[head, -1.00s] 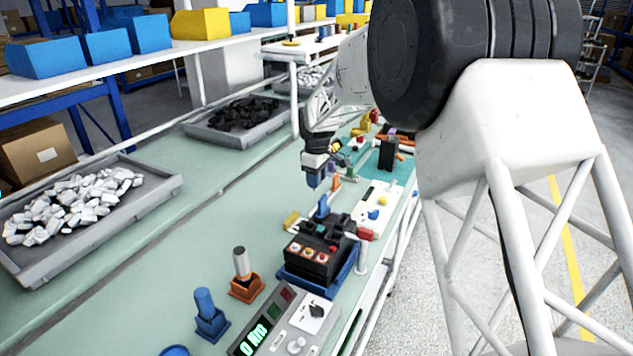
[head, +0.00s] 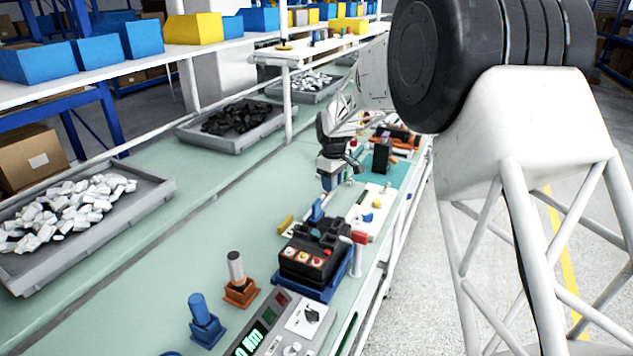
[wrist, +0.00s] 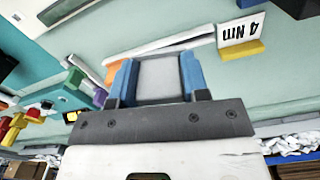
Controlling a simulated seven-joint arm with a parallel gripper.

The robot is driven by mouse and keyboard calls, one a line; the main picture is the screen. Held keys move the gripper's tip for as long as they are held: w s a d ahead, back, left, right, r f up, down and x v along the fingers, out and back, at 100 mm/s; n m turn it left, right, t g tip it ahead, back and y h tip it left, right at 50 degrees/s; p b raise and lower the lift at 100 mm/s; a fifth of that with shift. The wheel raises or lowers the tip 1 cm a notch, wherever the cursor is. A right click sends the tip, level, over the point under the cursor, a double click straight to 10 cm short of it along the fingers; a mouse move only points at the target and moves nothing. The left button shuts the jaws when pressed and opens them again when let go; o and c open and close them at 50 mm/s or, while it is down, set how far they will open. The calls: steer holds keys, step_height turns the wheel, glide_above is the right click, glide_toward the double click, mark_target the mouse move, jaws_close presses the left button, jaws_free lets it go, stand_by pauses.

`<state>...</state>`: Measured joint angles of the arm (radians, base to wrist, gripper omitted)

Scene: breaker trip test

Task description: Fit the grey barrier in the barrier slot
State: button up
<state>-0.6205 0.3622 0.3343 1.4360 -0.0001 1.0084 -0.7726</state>
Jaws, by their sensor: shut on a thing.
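My gripper (wrist: 158,80) is shut on the grey barrier (wrist: 160,72), a flat light-grey plate between its two blue fingers in the wrist view. In the head view my gripper (head: 331,184) is above the green bench, beyond the black breaker (head: 310,262). I cannot make out the barrier slot in either view.
An orange-based grey-handled tool (head: 237,272) and a blue-handled tool (head: 201,312) stand nearer. A red-topped post (head: 357,250) is beside the breaker.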

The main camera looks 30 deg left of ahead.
steer(key=w+d+f+m, duration=0.3)
steer(key=w+d, duration=0.1)
steer(key=d, duration=0.7)
steer(key=w+d+f+m, duration=0.2)
steer(key=w+d+m, duration=0.25)
steer(key=d, duration=0.65)
steer(key=w+d+f+m, duration=0.3)
steer(key=w+d, duration=0.2)
steer(key=d, duration=0.6)
steer(key=s+d+f+m, duration=0.2)
steer(key=s+d+f, duration=0.1)
steer(key=d+f, duration=0.55)
steer(key=s+d+f+m, duration=0.25)
steer(key=d+f, duration=0.35)
steer(key=f, duration=0.5)
steer(key=s+a+r+n, duration=0.45)
steer(key=a+r, duration=0.35)
steer(key=a, duration=0.3)
steer(key=s+a+r+n, duration=0.45)
steer(key=a+r, duration=0.35)
steer(key=a, duration=0.4)
steer(key=s+a+r+n, duration=0.4)
steer(key=s+a+r, duration=0.3)
steer(key=r, duration=0.3)
steer(key=s+a+r+n, duration=0.4)
steer(key=s+a+r, duration=0.4)
steer(key=r, duration=0.3)
steer(key=shift+a+r, duration=0.25)
steer(key=shift+a, duration=0.25)
